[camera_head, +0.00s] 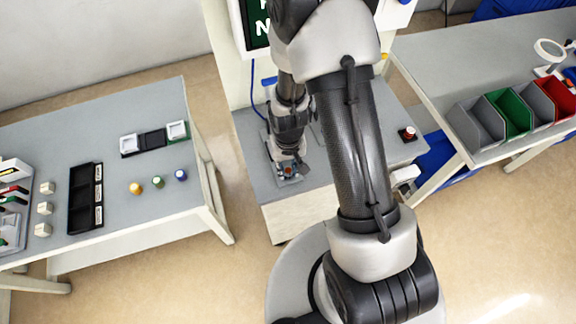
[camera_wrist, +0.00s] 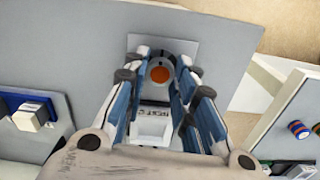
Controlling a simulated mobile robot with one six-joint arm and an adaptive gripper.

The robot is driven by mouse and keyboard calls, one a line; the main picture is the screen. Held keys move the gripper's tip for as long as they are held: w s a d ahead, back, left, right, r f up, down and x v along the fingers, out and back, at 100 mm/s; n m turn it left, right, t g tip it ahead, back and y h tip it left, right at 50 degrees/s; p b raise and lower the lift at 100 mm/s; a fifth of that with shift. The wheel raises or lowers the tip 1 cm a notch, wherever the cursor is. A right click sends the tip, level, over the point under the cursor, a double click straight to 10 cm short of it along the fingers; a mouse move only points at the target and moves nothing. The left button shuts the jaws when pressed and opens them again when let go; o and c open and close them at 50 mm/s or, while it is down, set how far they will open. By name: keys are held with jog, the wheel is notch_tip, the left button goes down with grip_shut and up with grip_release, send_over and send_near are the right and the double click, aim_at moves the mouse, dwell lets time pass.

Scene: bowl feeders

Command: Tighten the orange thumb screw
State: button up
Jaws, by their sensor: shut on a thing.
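The orange thumb screw (camera_wrist: 161,74) shows as a round orange top in a dark ring, between my fingertips in the wrist view. In the head view the orange screw (camera_head: 288,169) is a small spot below my gripper (camera_head: 287,163) on the middle bench. My gripper (camera_wrist: 160,84) is pointed down and shut on the thumb screw, with a finger on either side of it. The screw stands on a grey plate (camera_wrist: 190,50) on the bench top. A white labelled block (camera_wrist: 152,117) lies between the fingers, closer to the palm. The screw's threads are hidden.
A red button (camera_head: 408,133) stands on the middle bench at right. The left table (camera_head: 120,195) holds a black tray (camera_head: 75,215), several white blocks and several coloured knobs. The right table (camera_head: 420,60) carries grey, green and red bins. Floor shows between the left table and middle bench.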

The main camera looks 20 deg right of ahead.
aim_at(288, 170)
jog(key=shift+m, duration=0.4)
jog(key=o, duration=1.1)
notch_tip(288, 170, up, 12)
jog(key=shift+r, duration=0.1)
dwell(0.6)
